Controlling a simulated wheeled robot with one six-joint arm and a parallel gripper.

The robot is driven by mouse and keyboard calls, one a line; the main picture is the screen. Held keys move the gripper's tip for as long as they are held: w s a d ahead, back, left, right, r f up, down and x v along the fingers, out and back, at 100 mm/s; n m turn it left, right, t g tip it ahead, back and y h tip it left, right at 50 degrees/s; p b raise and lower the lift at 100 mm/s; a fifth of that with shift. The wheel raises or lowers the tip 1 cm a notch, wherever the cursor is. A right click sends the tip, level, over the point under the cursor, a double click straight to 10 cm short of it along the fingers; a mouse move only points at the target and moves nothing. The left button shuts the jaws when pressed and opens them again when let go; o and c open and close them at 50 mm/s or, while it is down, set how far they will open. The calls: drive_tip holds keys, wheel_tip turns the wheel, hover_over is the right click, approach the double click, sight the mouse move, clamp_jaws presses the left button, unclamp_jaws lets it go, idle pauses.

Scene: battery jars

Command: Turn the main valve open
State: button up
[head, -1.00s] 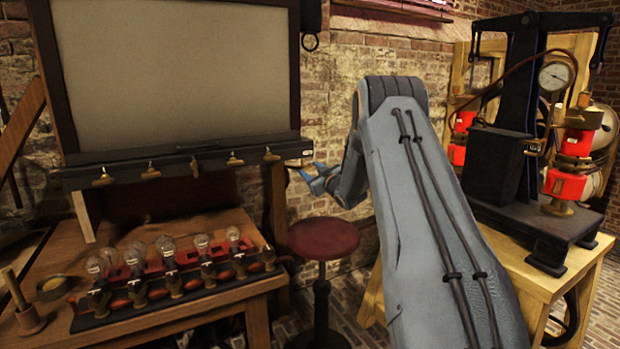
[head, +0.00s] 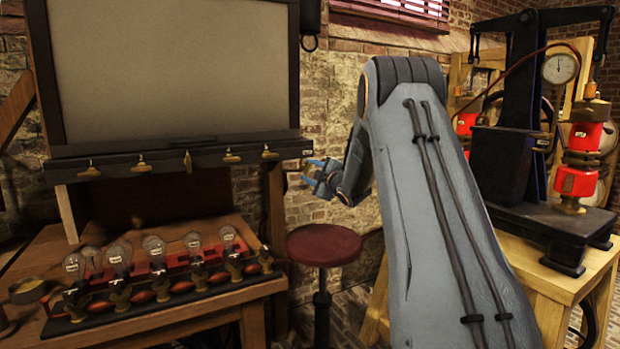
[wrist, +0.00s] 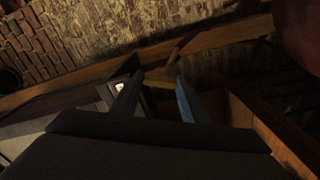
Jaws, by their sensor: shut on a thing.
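A dark rail (head: 120,165) with several brass taps runs below the pale board. Its middle tap (head: 188,161) points up and down, and the others lie crosswise. A white label (head: 307,152) sits at the rail's right end. My gripper (head: 312,176) is just right of and below this end. In the wrist view its blue fingers (wrist: 152,98) are shut on a small tan handle (wrist: 158,76), apparently the main valve's. The handle is dark and partly hidden by the fingers, so I cannot tell how far it is turned.
A bench with glass bulbs (head: 155,248) stands at the left. A round red stool (head: 323,245) stands below my gripper. A brick wall is behind.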

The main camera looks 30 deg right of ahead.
drive_tip(key=shift+n, duration=0.3)
drive_tip(key=o, duration=1.1)
drive_tip(key=shift+c, duration=0.2)
drive_tip(key=shift+r, duration=0.15)
